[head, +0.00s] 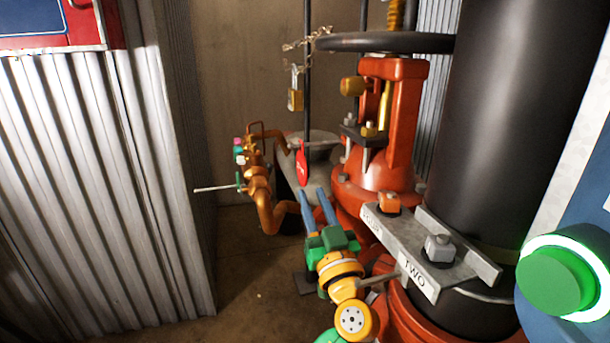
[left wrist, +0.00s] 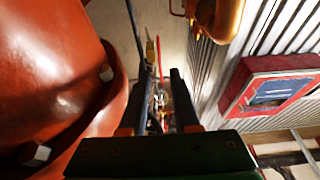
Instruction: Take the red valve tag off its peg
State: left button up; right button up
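The red valve tag (head: 302,166) is a small red disc with faint pale marks. It hangs upright at a thin grey peg (head: 320,143), left of the large red valve (head: 385,170). My left gripper (head: 312,190) has two blue fingers spread apart, with their tips just below and in front of the tag. I see no contact with it. In the left wrist view the open fingers (left wrist: 158,72) show dark, and a small red thing, perhaps the tag, shows between them. The right gripper is not in view.
A black handwheel (head: 385,42) tops the valve, with a chain and brass padlock (head: 295,92) beside it. Orange pipework (head: 262,190) stands left of the tag. A grey bracket (head: 430,250) and black pipe (head: 505,120) lie right. Corrugated metal (head: 95,190) fills the left.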

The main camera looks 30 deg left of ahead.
aim_at(305, 176)
pick_arm(q)
jog(key=shift+p+x, duration=0.5)
jog(key=shift+x, duration=0.65)
jog(key=shift+b+x, duration=0.55)
jog(key=shift+x, duration=0.5)
jog(key=shift+w+a+r, duration=0.15)
jog(key=shift+w+a, duration=0.2)
jog(key=shift+a, duration=0.1)
jog(key=shift+w+a+r, duration=0.2)
jog(key=shift+w+a, duration=0.05)
jog(key=shift+a, duration=0.05)
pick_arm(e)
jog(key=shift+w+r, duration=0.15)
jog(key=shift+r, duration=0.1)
pick_arm(q)
grip_shut()
jog(key=shift+r+b, duration=0.15)
jog(key=shift+b, duration=0.25)
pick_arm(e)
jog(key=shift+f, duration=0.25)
pick_arm(q)
jog(key=shift+r, duration=0.1)
